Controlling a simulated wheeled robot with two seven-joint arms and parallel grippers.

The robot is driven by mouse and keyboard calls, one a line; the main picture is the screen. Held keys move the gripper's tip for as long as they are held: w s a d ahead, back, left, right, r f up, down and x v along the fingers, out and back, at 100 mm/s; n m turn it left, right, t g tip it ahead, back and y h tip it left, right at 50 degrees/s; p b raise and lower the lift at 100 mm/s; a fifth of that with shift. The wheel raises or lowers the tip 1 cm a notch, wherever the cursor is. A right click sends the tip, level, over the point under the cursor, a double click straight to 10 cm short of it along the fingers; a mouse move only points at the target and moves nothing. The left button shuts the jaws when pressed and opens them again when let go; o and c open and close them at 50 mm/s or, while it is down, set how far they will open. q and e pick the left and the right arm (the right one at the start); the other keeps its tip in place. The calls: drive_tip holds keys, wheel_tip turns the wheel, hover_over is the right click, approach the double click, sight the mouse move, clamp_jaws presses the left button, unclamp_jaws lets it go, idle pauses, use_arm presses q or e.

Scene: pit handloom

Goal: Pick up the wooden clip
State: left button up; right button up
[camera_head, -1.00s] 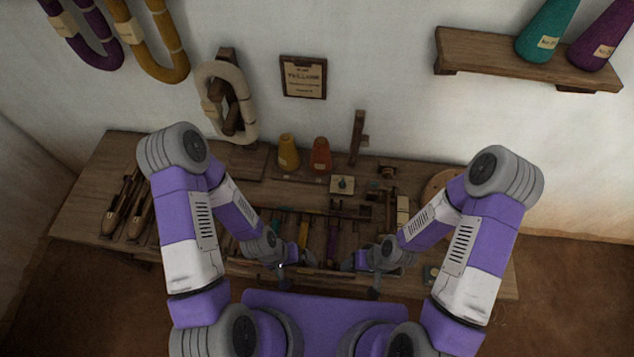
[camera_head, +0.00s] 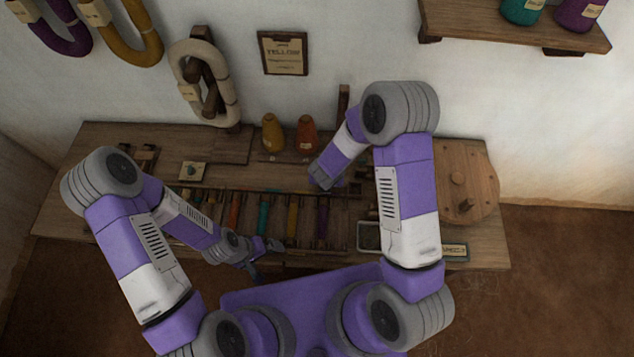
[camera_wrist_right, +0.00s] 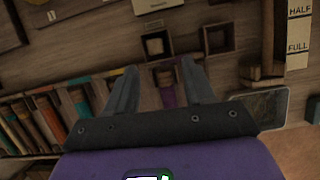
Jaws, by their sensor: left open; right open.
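I cannot make out the wooden clip with certainty. In the right wrist view, a small brown wooden piece (camera_wrist_right: 165,77) above a purple strip lies between the fingers of my right gripper (camera_wrist_right: 159,68). The gripper is open, and I cannot tell whether it touches the piece. In the head view, my right arm hides this spot and its own fingers. My left gripper (camera_head: 268,250) is open and empty near the front edge of the table.
The wooden table (camera_head: 232,145) bears a rack with several coloured strips (camera_head: 263,215). Two small square boxes (camera_wrist_right: 157,45) (camera_wrist_right: 218,38) sit just beyond the right fingers. A round wooden disc (camera_head: 470,170) lies at the right, and yellow and red cones (camera_head: 305,135) stand at the back.

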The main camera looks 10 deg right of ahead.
drive_tip(key=x, duration=0.3)
drive_tip(key=w+b+x, duration=0.1)
drive_tip(key=x, duration=0.3)
drive_tip(key=shift+w+a+f, duration=0.1)
drive_tip(key=shift+w, duration=0.05)
clamp_jaws()
wheel_tip(320, 180, up, 10)
drive_tip(key=p, duration=0.3)
idle(0.3)
